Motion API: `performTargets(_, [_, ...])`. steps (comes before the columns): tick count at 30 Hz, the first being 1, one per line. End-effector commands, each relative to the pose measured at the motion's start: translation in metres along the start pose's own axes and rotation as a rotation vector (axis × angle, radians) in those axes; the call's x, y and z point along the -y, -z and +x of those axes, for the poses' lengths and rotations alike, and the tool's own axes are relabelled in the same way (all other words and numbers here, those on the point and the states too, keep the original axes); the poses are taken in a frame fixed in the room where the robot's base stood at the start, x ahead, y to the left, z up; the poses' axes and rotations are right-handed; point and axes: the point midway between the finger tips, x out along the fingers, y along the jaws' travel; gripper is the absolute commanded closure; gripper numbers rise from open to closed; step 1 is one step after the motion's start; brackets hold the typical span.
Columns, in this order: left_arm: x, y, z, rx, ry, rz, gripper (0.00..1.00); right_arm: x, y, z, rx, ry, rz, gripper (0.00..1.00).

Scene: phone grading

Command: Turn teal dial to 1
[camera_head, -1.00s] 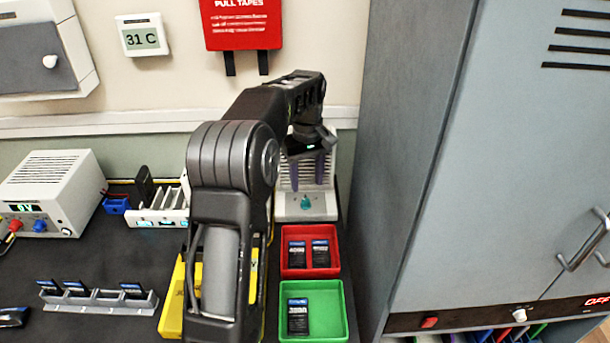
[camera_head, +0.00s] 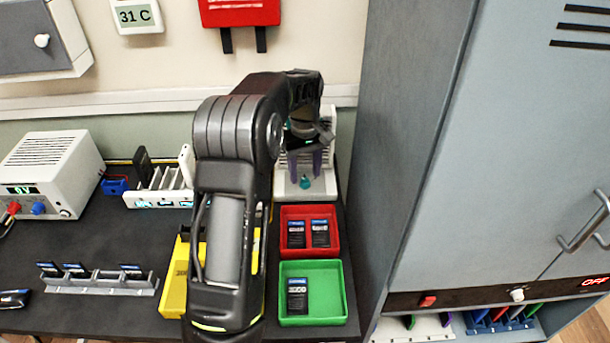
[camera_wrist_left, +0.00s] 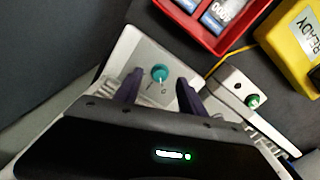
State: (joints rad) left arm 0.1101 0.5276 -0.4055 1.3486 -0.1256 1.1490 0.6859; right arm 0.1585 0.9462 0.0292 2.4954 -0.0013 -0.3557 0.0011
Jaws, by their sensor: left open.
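The teal dial (camera_head: 305,181) sits on the sloped front of a white device (camera_head: 322,186) at the back of the bench. In the left wrist view the dial (camera_wrist_left: 160,73) shows on the white panel with small marks 1 and 0 beside it. My left gripper (camera_head: 305,162) is just above and behind the dial, pointing down. Its two purple fingers (camera_wrist_left: 157,92) are apart with nothing between them, and the dial lies just beyond their tips, seemingly untouched. My right gripper is not in view.
A red tray (camera_head: 335,218) and a green tray (camera_head: 330,290) with dark phone-like items stand in front of the device. A yellow bin (camera_head: 175,290) is partly behind my arm. A tall grey cabinet (camera_head: 410,130) stands close on the right.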

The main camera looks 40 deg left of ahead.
Motion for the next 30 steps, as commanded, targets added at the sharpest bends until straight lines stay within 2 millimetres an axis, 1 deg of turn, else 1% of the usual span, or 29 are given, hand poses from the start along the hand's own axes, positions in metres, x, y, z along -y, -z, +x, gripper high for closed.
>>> performTargets(1, [0.000,-0.001,0.007,0.002,0.002,0.001,0.52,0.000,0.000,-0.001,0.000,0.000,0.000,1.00])
performTargets(3, [0.000,0.000,0.014,0.001,0.001,0.001,0.52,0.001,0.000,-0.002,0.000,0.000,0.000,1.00])
performTargets(6, [0.000,0.000,0.020,0.000,0.000,0.000,0.52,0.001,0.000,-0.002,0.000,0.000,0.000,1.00])
performTargets(14, [0.000,0.000,0.021,0.000,-0.001,0.000,0.52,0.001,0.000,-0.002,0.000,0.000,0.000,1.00])
performTargets(30, [-0.001,0.000,0.021,0.000,-0.001,0.000,0.95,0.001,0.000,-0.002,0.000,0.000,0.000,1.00])
